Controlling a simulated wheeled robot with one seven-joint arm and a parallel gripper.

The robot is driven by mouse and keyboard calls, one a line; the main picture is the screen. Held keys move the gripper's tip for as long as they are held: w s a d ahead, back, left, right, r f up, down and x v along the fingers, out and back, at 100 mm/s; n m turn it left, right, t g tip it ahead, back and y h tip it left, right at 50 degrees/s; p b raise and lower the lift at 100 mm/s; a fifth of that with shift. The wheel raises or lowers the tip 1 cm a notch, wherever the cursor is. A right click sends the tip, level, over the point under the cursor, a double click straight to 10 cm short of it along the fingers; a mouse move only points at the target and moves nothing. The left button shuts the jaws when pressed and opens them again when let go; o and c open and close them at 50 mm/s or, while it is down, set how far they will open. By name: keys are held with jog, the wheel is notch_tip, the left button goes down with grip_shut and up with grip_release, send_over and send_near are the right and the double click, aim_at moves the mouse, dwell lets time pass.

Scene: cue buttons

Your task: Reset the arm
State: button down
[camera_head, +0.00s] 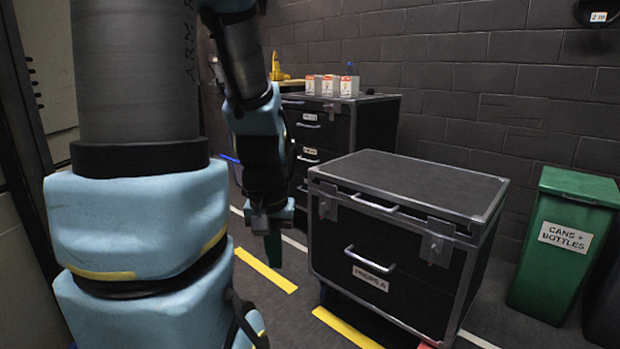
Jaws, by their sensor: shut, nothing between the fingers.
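My gripper (272,246) hangs pointing down at the end of my blue and black arm, left of the middle of the view. Its fingers look closed together, with nothing held in them. It is to the left of the black case marked PROPS A (385,262), apart from it as far as I can see, and above the floor. My thick upper arm links fill the left side of the view and hide what is behind them. No cue buttons can be made out.
A black drawer cabinet (376,125) stands behind, with several small white and orange boxes (330,86) on top. A green bin marked CANS + BOTTLES (563,243) stands at the right by the brick wall. Yellow floor strips (265,271) lie near my gripper.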

notch_tip(320, 180, up, 23)
jog(key=p, duration=2.1)
jog(key=shift+r, duration=0.2)
jog(key=c, duration=1.6)
grip_release()
